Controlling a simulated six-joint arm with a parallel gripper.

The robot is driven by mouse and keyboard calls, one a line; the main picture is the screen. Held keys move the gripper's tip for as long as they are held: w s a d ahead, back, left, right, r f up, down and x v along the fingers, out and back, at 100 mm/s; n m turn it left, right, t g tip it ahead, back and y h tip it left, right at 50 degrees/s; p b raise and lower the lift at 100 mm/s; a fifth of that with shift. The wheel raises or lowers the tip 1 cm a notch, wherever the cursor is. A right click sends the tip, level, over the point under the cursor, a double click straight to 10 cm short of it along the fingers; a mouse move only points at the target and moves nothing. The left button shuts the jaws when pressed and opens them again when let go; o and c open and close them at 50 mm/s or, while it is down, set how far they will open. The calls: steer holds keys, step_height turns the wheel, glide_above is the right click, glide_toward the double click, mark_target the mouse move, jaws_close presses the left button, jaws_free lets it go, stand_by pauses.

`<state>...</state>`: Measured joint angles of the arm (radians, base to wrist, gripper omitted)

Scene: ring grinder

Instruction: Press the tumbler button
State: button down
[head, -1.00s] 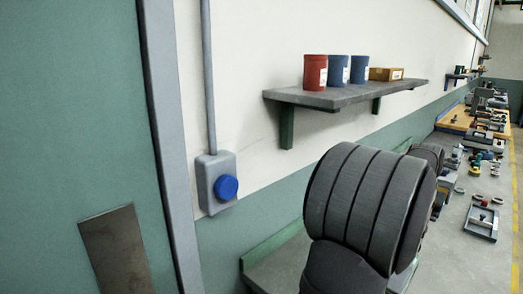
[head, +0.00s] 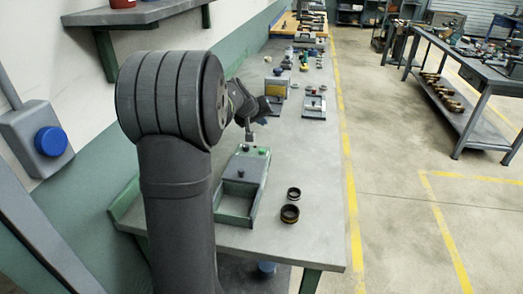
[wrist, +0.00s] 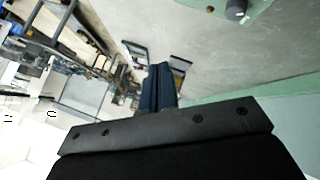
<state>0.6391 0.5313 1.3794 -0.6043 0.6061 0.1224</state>
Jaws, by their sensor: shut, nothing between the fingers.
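A low grey-green machine (head: 234,202) with an open tray at its near end sits on the bench. No label shows which is the tumbler button. A round dark knob (wrist: 236,10) on a green panel shows at the top of the wrist view. My gripper (wrist: 160,66) is shut and empty, its dark blue fingers together and apart from that knob. In the head view my wrist is above the machine's far end; the fingertips are hard to make out there.
A grey wall box with a large blue button (head: 50,141) is at the left. Two dark rings (head: 290,213) lie on the bench (head: 318,225) right of the machine. Several small devices stand farther back. Bare bench lies at the front right.

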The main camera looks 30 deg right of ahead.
steer(key=shift+w+f+n, duration=0.15)
steer(key=shift+w+n, duration=0.15)
steer(key=shift+f, duration=0.1)
glide_above(261, 154)
steer(key=shift+a+f, duration=0.1)
steer(key=shift+f, duration=4.2)
steer(key=shift+f, duration=0.45)
steer(key=shift+f, duration=0.55)
steer(key=shift+r, duration=1)
